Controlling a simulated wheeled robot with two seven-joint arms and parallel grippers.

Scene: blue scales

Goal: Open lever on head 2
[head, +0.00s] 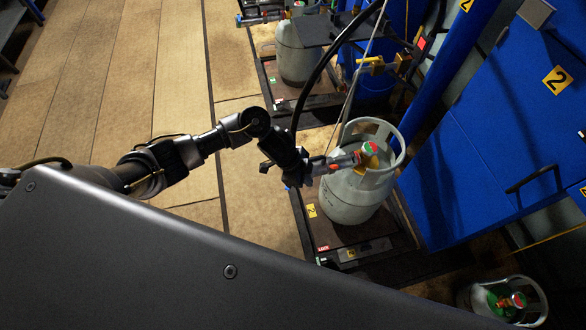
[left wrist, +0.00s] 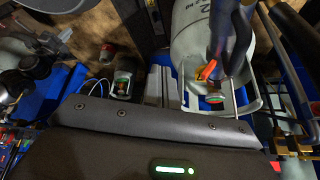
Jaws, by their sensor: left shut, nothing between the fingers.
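A grey gas cylinder (head: 350,205) with a collar handle stands on the scale marked 2 (head: 311,210) in the head view. A filling head (head: 343,162) sits at its valve, beside a red and green handwheel (head: 370,149). My left gripper (head: 306,174) is shut and empty, at the left end of the filling head; I cannot tell whether it touches. In the left wrist view, the cylinder (left wrist: 190,30) is at the top and an orange lever (left wrist: 207,70) shows beside a blurred blue-grey shape. My right gripper is not in view.
Another cylinder (head: 296,58) stands on the scale behind. A black hose (head: 322,66) arches above the filling head. A blue cabinet (head: 500,130) bearing 2 signs closes off the right. Another cylinder (head: 478,298) is at the lower right. The floor (head: 120,80) at the left is clear.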

